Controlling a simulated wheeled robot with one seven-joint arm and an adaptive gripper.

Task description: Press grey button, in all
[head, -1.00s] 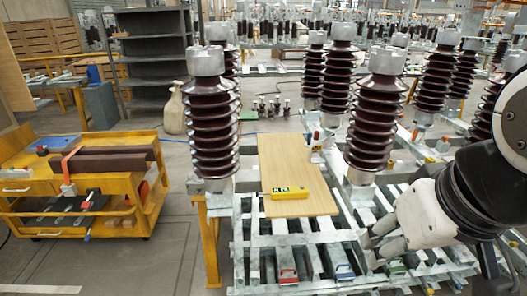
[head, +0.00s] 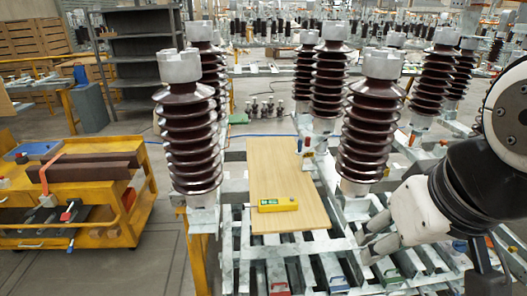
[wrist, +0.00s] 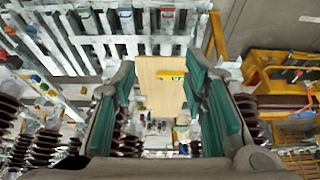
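A yellow box-shaped device (head: 280,205) with a small green display at its left end lies on a light wooden board (head: 285,165) on the metal frame. A grey button is too small to make out. The device also shows in the wrist view (wrist: 171,75), beyond the space between my fingers. My gripper (head: 366,246) is at the right in the head view, to the right of the device and lower in the picture, apart from it. In the wrist view its green-padded fingers (wrist: 165,100) are wide apart with nothing between them.
Tall brown ribbed insulators stand left (head: 190,135) and right (head: 370,130) of the board. A yellow cart (head: 110,215) stands at the left. Metal rails with coloured clamps lie in front.

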